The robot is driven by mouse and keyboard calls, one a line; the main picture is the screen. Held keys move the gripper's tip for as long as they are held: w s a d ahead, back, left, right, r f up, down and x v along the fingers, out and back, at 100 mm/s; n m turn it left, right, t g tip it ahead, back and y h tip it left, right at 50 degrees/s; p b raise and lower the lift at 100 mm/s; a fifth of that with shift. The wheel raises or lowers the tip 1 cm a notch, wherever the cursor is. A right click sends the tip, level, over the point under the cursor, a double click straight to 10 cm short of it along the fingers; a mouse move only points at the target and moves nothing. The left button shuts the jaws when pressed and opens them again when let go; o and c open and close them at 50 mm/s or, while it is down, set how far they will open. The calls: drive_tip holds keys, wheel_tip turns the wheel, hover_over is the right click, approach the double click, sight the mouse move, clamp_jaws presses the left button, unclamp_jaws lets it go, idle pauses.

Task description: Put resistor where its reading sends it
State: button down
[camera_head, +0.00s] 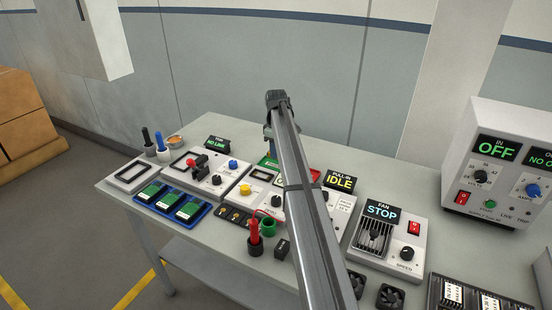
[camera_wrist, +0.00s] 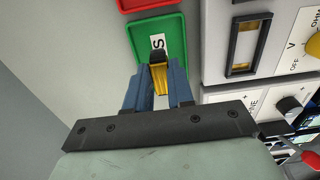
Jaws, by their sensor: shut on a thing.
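My gripper (camera_wrist: 160,88) has blue fingers and is shut on a small gold block with a black end, which looks like the resistor (camera_wrist: 159,79). In the wrist view it is over the green tray (camera_wrist: 174,27), beside a white label with an S. I cannot tell whether the resistor touches the tray. A red tray (camera_wrist: 138,4) lies beyond the green one. In the head view my arm hides most of the gripper and the resistor; part of the green tray (camera_head: 266,162) shows left of the arm, and part of the red tray (camera_head: 316,174) right of it.
A meter box with a yellow dial (camera_wrist: 315,45) marked V and OHM and a framed slot (camera_wrist: 247,44) stands right of the trays. A fan unit (camera_head: 385,238), a power supply (camera_head: 500,165) and a blue rack of green modules (camera_head: 172,204) crowd the bench.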

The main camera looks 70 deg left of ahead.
drive_tip(key=shift+f, duration=1.75)
drive_tip(key=c, duration=1)
unclamp_jaws()
drive_tip(key=shift+f, duration=0.1)
wheel_tip(320, 180, up, 12)
drive_tip(key=shift+r, duration=0.15)
